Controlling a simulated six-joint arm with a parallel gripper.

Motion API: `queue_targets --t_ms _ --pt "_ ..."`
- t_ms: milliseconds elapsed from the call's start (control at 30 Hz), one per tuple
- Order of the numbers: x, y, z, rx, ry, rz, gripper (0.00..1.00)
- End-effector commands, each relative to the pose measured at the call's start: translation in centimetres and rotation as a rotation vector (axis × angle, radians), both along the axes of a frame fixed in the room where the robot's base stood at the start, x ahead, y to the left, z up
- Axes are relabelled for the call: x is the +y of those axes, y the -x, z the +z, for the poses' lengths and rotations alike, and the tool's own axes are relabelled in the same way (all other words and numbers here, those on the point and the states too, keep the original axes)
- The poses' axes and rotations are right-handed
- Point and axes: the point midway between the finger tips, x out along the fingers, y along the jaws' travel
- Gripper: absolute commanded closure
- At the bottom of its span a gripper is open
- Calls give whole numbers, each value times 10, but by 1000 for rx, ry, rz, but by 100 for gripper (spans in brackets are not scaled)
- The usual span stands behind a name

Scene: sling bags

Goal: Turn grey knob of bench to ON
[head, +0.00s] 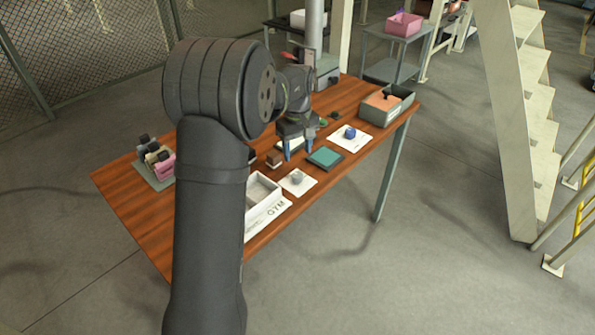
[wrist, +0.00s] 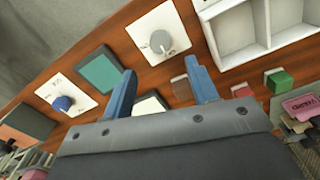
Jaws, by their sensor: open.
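The grey knob (wrist: 161,41) sits on a white square plate (wrist: 140,30) with small markings, in the upper middle of the wrist view. In the head view the grey knob (head: 296,177) is on its plate near the table's front edge, right of the white tray. The markings are too small to read surely. A second knob, blue (head: 350,133), is on another white plate further right. My gripper (head: 297,154) is over the table behind the grey knob, apart from it. In the wrist view its two blue fingers (wrist: 160,82) are spread with nothing held between them.
A white divided tray (wrist: 234,35) lies beside the grey knob's plate. A teal pad (head: 325,157) lies on its other side. A grey bin (head: 387,106) stands at the table's right end. Pink and dark bags (head: 158,159) stand at the left. Small blocks lie behind the tray.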

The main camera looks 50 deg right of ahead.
Motion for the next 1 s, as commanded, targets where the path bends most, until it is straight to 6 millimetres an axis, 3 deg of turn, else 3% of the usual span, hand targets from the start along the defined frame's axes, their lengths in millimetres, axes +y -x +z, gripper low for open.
queue_targets --t_ms 200,400,833,867,1000 --pt "1 0 -48 2 -4 0 47" --pt "0 0 -77 1 -2 -1 47" --pt "0 0 -88 0 0 -1 47" --pt "0 0 -88 0 0 -1 48" --pt "0 0 -88 0 0 -1 76"
